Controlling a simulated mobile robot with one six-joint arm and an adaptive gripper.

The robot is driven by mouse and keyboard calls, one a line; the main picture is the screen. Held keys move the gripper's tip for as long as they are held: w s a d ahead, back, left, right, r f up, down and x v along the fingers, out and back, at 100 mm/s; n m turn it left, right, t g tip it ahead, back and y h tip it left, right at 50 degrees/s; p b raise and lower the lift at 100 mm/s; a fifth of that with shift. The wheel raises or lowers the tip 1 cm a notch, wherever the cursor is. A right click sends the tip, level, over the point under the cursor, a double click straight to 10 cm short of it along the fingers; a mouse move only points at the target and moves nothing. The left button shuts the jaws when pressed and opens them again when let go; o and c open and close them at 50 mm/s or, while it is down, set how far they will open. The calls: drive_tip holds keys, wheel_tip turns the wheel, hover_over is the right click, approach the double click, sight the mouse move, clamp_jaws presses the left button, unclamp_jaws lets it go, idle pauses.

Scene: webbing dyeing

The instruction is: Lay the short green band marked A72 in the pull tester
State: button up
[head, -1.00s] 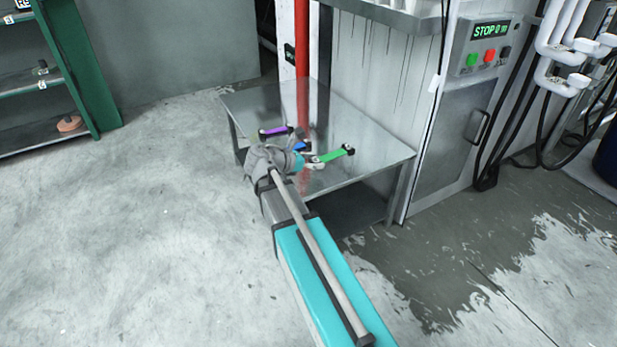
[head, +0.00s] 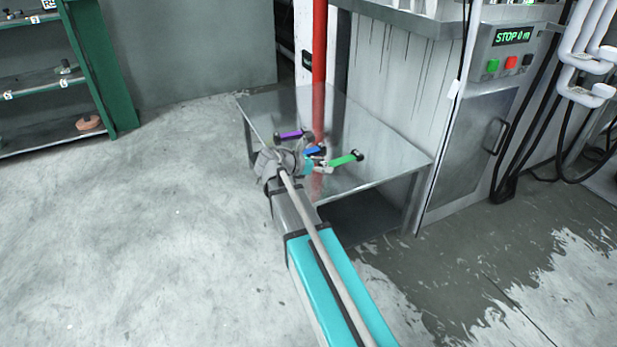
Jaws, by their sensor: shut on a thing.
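A short green band (head: 344,160) with dark ends is over the steel table in the head view. My gripper (head: 324,168) is shut on its near left end, and the band sticks out to the right. Whether the band touches the tabletop or is just above it, I cannot tell. The marking A72 is too small to read. A blue band (head: 315,151) and a purple band (head: 290,135) lie on the table beyond my gripper. My arm hides part of the table's near left side. I do not make out the pull tester in this view.
The steel table (head: 395,160) has bare top to the right. A red pipe (head: 319,40) stands behind it. A machine cabinet with a STOP display (head: 513,37) is on the right. A green shelf rack (head: 97,70) stands far left. The floor at left is clear.

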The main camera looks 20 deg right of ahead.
drive_tip(key=w+f+b, duration=0.3)
drive_tip(key=w, duration=0.4)
drive_tip(key=b, duration=0.4)
hover_over(307, 179)
drive_tip(key=f, duration=0.4)
drive_tip(key=shift+s+f, duration=0.3)
drive_tip(key=shift+s, duration=0.1)
drive_tip(key=shift+w+f+b, duration=0.5)
drive_tip(key=shift+f+b, duration=0.2)
drive_tip(key=shift+s+f+b, duration=0.1)
drive_tip(key=shift+f+b, duration=1)
drive_tip(key=shift+b, duration=0.05)
drive_tip(key=shift+f, duration=0.1)
drive_tip(key=o, duration=1.2)
drive_tip(key=shift+c, duration=0.2)
